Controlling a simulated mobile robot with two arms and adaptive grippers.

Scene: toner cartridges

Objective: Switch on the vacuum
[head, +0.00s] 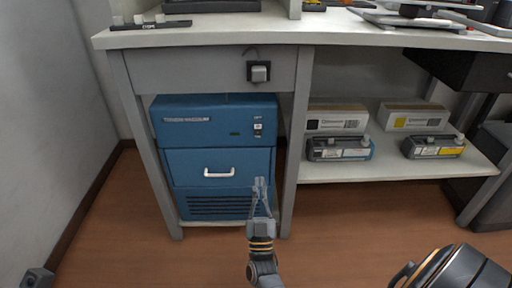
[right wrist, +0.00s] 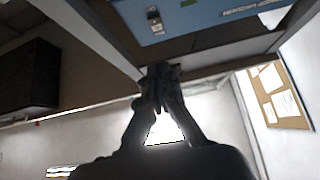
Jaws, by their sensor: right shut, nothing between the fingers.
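The blue vacuum unit (head: 217,155) stands under the left part of the bench, with a white handle on its front and vents below. A small switch (head: 258,127) sits at its upper right front. In the right wrist view the vacuum (right wrist: 205,14) is at the top, with the switch (right wrist: 154,20) left of its middle. My right gripper (head: 260,182) is shut and empty, in front of the vacuum's right side and below the switch. In the right wrist view its fingertips (right wrist: 161,74) are together, apart from the switch.
A bench leg (head: 297,150) stands just right of the vacuum. A shelf (head: 400,171) at right holds boxes and toner cartridges (head: 340,149). The floor (head: 340,225) before the bench is largely clear.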

